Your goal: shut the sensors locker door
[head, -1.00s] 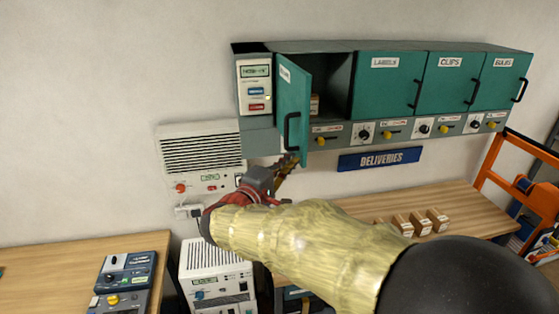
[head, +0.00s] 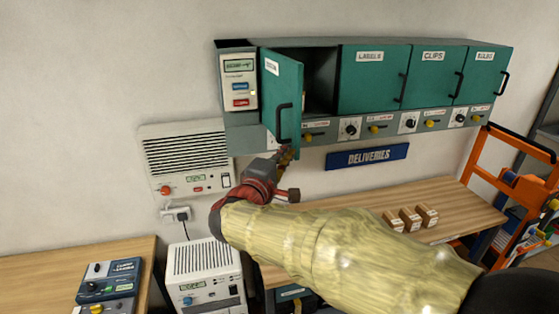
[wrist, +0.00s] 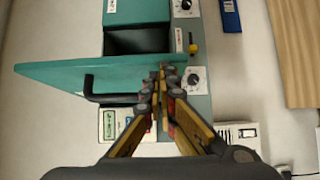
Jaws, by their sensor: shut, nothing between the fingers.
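The sensors locker door (head: 283,88) is a green panel with a black handle (head: 284,124). It stands open, swung out from the leftmost compartment (head: 320,80) of the wall cabinet, whose dark inside shows. In the wrist view the door (wrist: 95,73) sticks out to the left, with its handle (wrist: 88,92) on the near face. My gripper (head: 286,155) is at the door's lower edge, below the handle. In the wrist view the shut fingertips (wrist: 162,72) overlap the door's edge; I cannot tell if they touch it. The label on the door is too small to read surely.
Shut lockers labelled LABELS (head: 370,80), CLIPS (head: 431,80) and one more stand to the right. Knobs and dials line the strip below (head: 375,128). A blue DELIVERIES sign (head: 367,157) hangs under it. A white vented unit (head: 187,158) is at left. A bench (head: 460,204) holds small boxes.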

